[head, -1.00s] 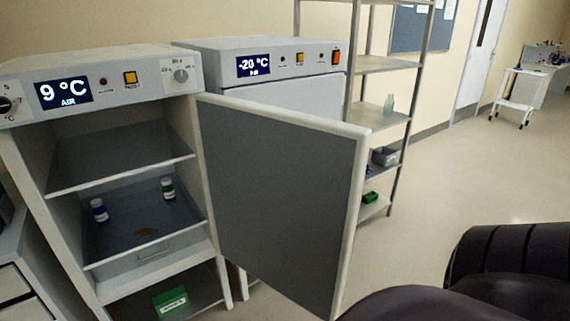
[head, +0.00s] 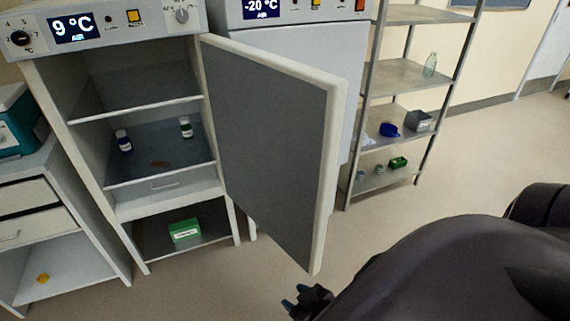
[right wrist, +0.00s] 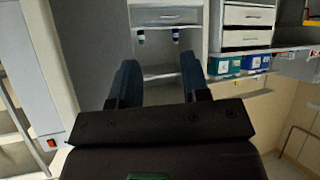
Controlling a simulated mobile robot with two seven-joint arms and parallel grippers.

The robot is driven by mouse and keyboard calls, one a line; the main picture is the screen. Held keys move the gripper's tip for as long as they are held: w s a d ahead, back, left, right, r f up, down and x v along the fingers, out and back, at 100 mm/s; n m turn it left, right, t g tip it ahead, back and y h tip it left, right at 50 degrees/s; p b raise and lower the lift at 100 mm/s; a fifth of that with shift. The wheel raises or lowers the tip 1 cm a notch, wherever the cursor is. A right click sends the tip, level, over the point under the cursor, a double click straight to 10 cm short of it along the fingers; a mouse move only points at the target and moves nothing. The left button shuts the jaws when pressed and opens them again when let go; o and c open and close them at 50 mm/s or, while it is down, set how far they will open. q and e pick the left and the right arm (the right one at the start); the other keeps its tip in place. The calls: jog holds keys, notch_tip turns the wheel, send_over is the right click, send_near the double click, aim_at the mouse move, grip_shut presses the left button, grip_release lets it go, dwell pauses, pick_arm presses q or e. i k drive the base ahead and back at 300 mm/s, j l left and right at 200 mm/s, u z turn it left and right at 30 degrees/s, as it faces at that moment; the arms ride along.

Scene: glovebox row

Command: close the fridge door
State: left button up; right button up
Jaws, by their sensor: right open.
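The fridge (head: 160,205) stands at the left with a "9 °C" display. Its door (head: 265,150) stands wide open, hinged on the right side and swung out towards me, with the grey inner face showing. My right gripper (head: 294,296) is low in front of the door's lower free corner, apart from it in the picture. In the right wrist view, which is upside down, its two fingers (right wrist: 158,80) are spread with nothing between them, and the fridge (right wrist: 167,52) shows beyond. My left gripper is not in view.
Inside the fridge are two small vials (head: 124,141) (head: 186,128); a green box (head: 185,231) sits below. The "-20 °C" freezer (head: 300,48) stands behind the door. A metal rack (head: 404,76) stands right, a drawer unit (head: 35,205) left. Floor right of the door is clear.

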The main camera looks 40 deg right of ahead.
aim_at(278, 120)
jog(key=k+l, duration=0.15)
jog(key=l, duration=0.25)
jog(key=k+l+u, duration=0.1)
jog(key=l, duration=0.3)
jog(key=k+l, duration=0.1)
jog(key=l, duration=0.3)
jog(key=l+u, duration=0.1)
jog(key=l, duration=0.35)
jog(key=i+l, duration=0.1)
jog(key=l, duration=0.3)
jog(key=i+l, duration=0.1)
jog(key=l, duration=0.25)
jog(key=i+l+u, duration=0.1)
jog(key=l, duration=0.3)
jog(key=i+l, duration=0.1)
jog(key=l, duration=0.3)
jog(key=k, duration=0.6)
